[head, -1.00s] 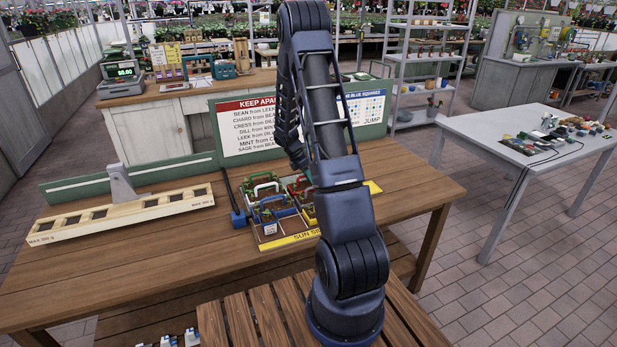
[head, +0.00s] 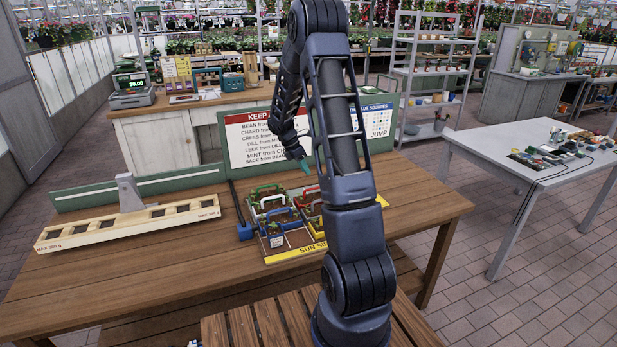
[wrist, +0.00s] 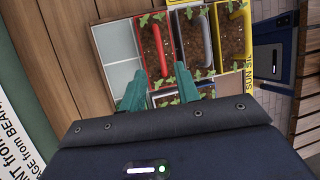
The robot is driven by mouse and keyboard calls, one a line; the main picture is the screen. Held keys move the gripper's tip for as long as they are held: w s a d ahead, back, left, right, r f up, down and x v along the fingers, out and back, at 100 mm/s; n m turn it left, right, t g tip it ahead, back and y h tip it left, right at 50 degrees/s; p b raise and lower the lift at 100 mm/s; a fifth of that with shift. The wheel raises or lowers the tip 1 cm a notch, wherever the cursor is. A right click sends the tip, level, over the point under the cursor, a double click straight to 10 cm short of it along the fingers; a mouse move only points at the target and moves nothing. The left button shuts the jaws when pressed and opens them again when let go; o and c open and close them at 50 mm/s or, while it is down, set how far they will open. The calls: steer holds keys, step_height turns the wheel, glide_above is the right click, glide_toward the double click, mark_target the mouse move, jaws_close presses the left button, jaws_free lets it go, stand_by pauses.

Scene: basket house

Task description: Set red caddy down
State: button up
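The red caddy (wrist: 144,47) sits in the tray (head: 270,257) on the wooden table, with soil and seedlings in it. Its red handle (wrist: 160,48) stands over it; in the head view the caddy (head: 311,193) is partly hidden by my arm. My gripper (head: 303,168) is above the tray's back part. In the wrist view its teal fingers (wrist: 160,90) are apart, with nothing seen held between them. The red handle lies beyond the fingertips, in line with the gap. Whether they touch the caddy is not clear.
A grey-handled caddy (wrist: 205,45) and a yellow caddy (wrist: 234,38) stand beside the red one. Bare grey cells (wrist: 115,45) lie on its other side. A sign board (head: 255,140) stands behind; a wooden balance (head: 130,225) is left.

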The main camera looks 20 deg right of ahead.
steer(key=s+a+r+m+t+y, duration=0.1)
steer(key=s+a+r+m+t, duration=0.2)
steer(key=s+r, duration=0.55)
steer(key=s+a+r+m+y, duration=0.1)
steer(key=s+a+r+m, duration=0.1)
steer(key=s+r+m, duration=0.65)
steer(key=s+a+r+m+t+y, duration=0.1)
steer(key=s+a+r+m+t, duration=0.1)
steer(key=s, duration=0.7)
steer(key=s+a+r+m+t+y, duration=0.1)
steer(key=s+a+r+m, duration=0.2)
steer(key=s, duration=0.7)
steer(key=shift+s+a+r+m+t+y, duration=0.15)
steer(key=shift+s+r+m+t+y, duration=0.2)
steer(key=shift+r+m, duration=0.5)
